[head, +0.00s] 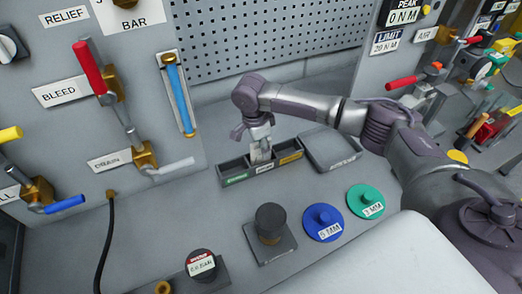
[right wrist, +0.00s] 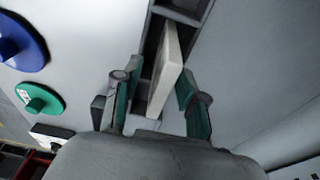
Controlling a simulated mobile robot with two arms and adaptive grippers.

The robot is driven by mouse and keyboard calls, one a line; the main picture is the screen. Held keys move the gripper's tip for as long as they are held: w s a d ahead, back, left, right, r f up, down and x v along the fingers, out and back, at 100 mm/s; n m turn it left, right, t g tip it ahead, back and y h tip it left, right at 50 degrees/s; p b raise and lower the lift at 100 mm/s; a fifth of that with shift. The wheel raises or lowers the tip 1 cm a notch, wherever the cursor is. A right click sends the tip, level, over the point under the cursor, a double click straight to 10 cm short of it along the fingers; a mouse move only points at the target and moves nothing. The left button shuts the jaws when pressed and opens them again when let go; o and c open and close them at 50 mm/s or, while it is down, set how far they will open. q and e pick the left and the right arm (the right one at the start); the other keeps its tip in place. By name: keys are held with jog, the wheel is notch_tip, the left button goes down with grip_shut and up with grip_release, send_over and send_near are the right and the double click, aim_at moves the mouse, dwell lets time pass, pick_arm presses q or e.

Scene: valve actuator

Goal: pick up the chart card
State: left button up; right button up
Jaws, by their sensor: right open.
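The chart card, a pale upright slab (head: 261,153), stands in the middle compartment of a dark divided holder (head: 231,180) on the bench. In the right wrist view the card (right wrist: 167,71) shows edge-on between my fingers. My right gripper (head: 258,133) points down over the holder. In the right wrist view it (right wrist: 158,80) is open, with one green-padded finger on each side of the card and gaps visible. The card's printed face is not readable. My left gripper is not in view.
A flat grey tray (head: 331,150) sits right of the holder. A blue disc (head: 323,217), a green disc (head: 365,194) and a dark knob on a plate (head: 270,218) stand in front. The valve panel with levers (head: 90,67) rises at left, with a pegboard (head: 270,35) behind.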

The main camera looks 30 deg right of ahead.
jog(key=shift+f, duration=0.5)
jog(key=shift+c, duration=0.2)
grip_shut()
jog(key=shift+w+r, duration=0.1)
jog(key=shift+r, duration=0.05)
